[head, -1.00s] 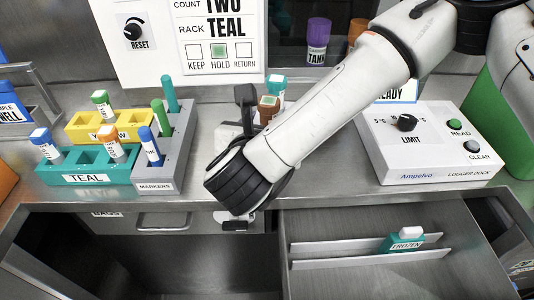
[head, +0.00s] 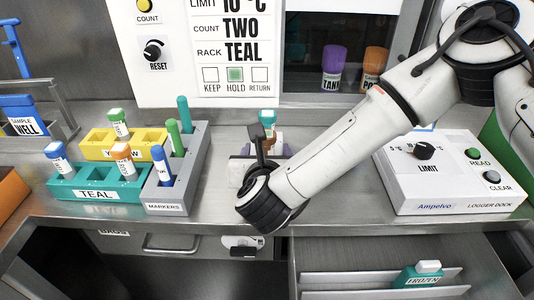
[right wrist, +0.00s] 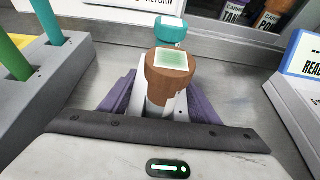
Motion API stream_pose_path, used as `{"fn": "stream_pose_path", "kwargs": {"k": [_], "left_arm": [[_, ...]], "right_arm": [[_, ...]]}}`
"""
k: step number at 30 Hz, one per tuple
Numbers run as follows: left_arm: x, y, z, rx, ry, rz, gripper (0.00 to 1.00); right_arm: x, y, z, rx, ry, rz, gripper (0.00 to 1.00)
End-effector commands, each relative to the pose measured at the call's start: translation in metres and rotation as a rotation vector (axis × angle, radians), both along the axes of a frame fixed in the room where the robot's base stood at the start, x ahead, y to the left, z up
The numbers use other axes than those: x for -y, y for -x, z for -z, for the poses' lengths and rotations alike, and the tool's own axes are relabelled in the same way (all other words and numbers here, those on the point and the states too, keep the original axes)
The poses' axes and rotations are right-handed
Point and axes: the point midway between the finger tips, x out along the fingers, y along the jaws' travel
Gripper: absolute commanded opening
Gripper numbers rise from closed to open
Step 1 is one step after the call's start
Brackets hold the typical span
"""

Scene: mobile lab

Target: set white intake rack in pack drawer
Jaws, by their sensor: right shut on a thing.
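The white intake rack (right wrist: 129,89) is mostly hidden behind my gripper and the tubes; only a pale part shows in the right wrist view. A brown-capped tube (right wrist: 168,75) with a pale square on top stands there, with a teal-capped tube (right wrist: 170,30) behind it. Whether the rack touches the counter is unclear. The drawer (head: 385,251) at lower right, apparently the pack drawer, is open, with thin dividers and a teal FROZEN pack (head: 418,277). My left gripper is out of view.
A teal rack (head: 125,196), a yellow rack (head: 100,153) and a grey markers holder (head: 190,185) stand to the left. A logger dock (head: 450,190) stands to the right. A dark opening lies below the counter, left of the open drawer.

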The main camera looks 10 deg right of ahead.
Motion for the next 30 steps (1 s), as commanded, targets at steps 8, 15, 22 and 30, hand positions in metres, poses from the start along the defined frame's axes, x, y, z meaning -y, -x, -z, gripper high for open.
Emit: {"fn": "stream_pose_path", "kwargs": {"k": [8,15,22,30], "left_arm": [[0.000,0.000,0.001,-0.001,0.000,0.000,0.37],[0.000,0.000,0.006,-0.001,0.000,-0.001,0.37],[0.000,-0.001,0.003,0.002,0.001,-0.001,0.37],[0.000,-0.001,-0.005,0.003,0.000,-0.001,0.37]], "right_arm": [[0.000,-0.001,0.007,0.004,-0.001,0.000,0.31],[0.000,0.000,0.011,0.001,-0.001,-0.001,0.61],[0.000,0.000,0.010,0.001,0.000,-0.001,0.75],[-0.001,0.001,0.005,0.000,0.000,-0.001,0.75]]}}
